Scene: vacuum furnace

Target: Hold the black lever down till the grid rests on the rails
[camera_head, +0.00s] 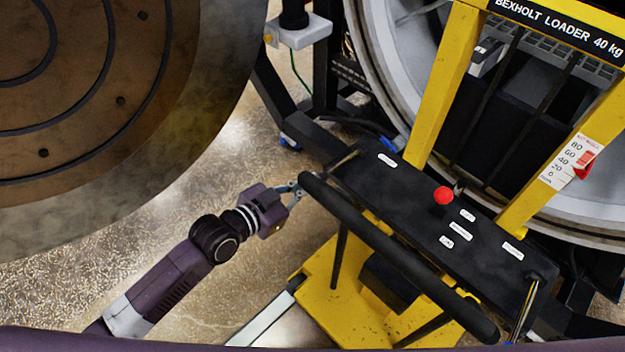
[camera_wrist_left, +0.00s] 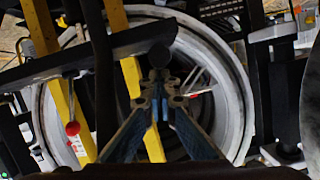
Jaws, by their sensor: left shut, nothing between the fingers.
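A short dark lever (camera_head: 459,188) stands on the black panel (camera_head: 375,180) of the yellow loader, right beside a red-knobbed lever (camera_head: 443,195). The red knob (camera_wrist_left: 72,128) also shows in the left wrist view. A grey slotted grid (camera_head: 535,47) is partly seen behind the loader's yellow posts; its contact with any rails is hidden. My left gripper (camera_head: 297,189) is shut and empty beside the upper left end of the black handlebar (camera_head: 400,260), apart from the levers. Its closed fingers (camera_wrist_left: 165,90) show in the wrist view. My right gripper is out of view.
The long handlebar lies between my left arm and the panel. A round furnace door (camera_head: 215,95) fills the upper left. The round furnace opening (camera_head: 385,90) is behind the loader. A gauge with a red pointer (camera_head: 584,165) is on the right post. Speckled floor (camera_head: 240,160) is clear around my arm.

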